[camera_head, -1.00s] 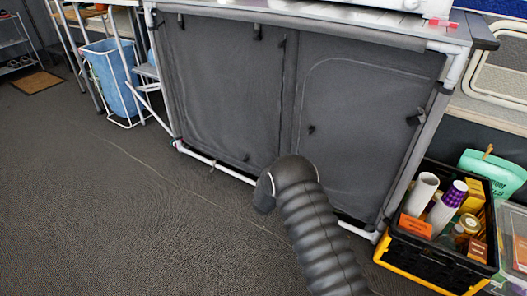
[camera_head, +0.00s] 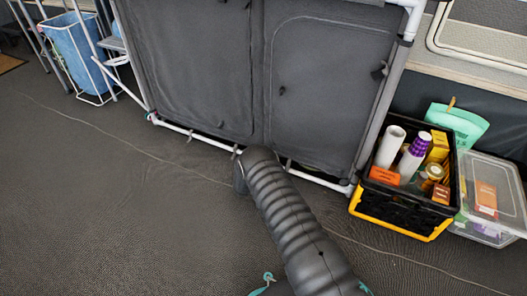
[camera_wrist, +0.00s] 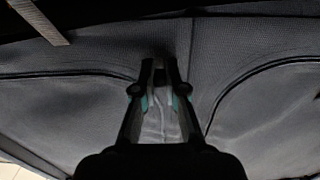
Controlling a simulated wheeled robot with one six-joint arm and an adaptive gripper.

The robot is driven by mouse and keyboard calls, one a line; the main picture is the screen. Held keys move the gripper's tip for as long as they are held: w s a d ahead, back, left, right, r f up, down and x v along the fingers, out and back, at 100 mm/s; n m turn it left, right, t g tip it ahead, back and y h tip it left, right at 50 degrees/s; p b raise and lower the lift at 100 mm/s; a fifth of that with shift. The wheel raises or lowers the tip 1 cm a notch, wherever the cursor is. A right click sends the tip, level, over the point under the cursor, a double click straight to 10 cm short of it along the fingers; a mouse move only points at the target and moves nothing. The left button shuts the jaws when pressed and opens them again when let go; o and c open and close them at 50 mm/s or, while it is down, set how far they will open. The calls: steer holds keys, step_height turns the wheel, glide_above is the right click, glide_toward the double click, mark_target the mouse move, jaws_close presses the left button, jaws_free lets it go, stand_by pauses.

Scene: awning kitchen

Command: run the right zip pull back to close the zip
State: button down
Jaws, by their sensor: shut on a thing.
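The dark grey fabric cabinet (camera_head: 325,105) stands ahead, with two panels side by side. A curved seam outlines its right panel, and a small dark tab (camera_head: 281,90) sits on that panel. In the wrist view, curved dark seams (camera_wrist: 240,82) run on both sides of a vertical middle seam. My gripper (camera_wrist: 160,74) is close to the fabric by this middle seam, its fingertips together on a small dark piece that looks like the right zip pull; the fingers mostly hide it. In the head view my arm hides the gripper at the cabinet's low front.
A black and yellow crate (camera_head: 374,205) of bottles and boxes stands right of the cabinet, beside a clear lidded box (camera_head: 487,170). A blue bin (camera_head: 72,50) in a white frame is at the left. White tubes (camera_head: 183,131) edge the cabinet's base. The left floor is clear.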

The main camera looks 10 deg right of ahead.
steer(key=shift+f, duration=0.25)
steer(key=c, duration=1.2)
jaws_free()
steer(key=shift+d, duration=0.15)
steer(key=shift+s+a, duration=0.35)
steer(key=shift+a, duration=0.05)
steer(key=v, duration=1.1)
